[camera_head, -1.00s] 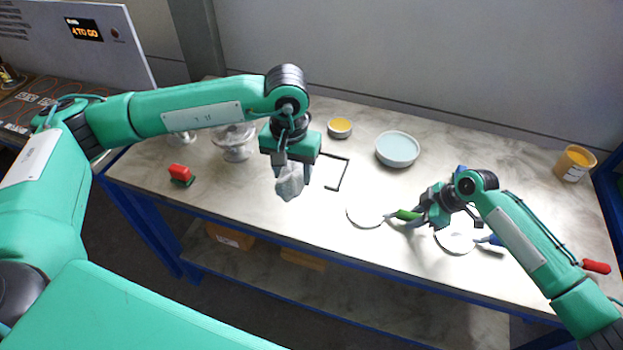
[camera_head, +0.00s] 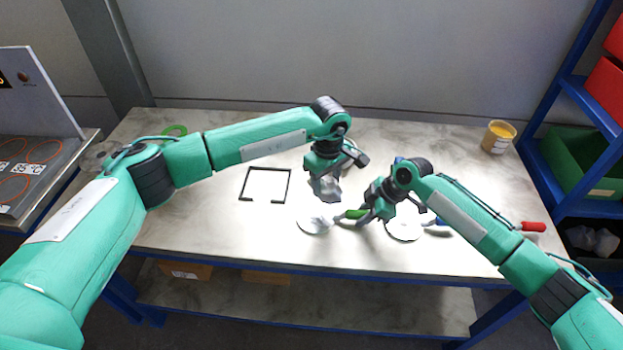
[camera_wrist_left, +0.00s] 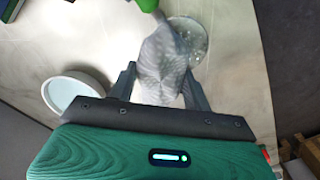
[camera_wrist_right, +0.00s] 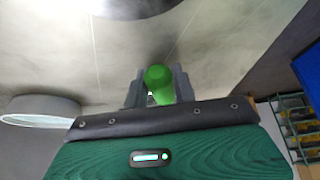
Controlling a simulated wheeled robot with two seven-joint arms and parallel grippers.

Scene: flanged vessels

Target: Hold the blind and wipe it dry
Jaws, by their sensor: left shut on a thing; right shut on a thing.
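The blind is a round pale disc (camera_head: 313,224) with a green handle (camera_head: 353,214). My right gripper (camera_head: 372,212) is shut on that handle, which also shows between its fingers in the right wrist view (camera_wrist_right: 158,84). My left gripper (camera_head: 323,176) is shut on a grey-white crumpled cloth (camera_head: 326,189). The cloth is just above the disc in the head view. In the left wrist view the cloth (camera_wrist_left: 162,68) overlaps part of the disc (camera_wrist_left: 192,36), which has droplet-like specks on it. I cannot tell whether the cloth touches it.
A second disc (camera_head: 403,228) lies right of my right gripper. A black frame (camera_head: 265,184) lies left of the cloth. A yellow-filled cup (camera_head: 498,137) stands at the back right. A pale blue bowl (camera_wrist_left: 68,91) shows in the left wrist view. The table's left front is clear.

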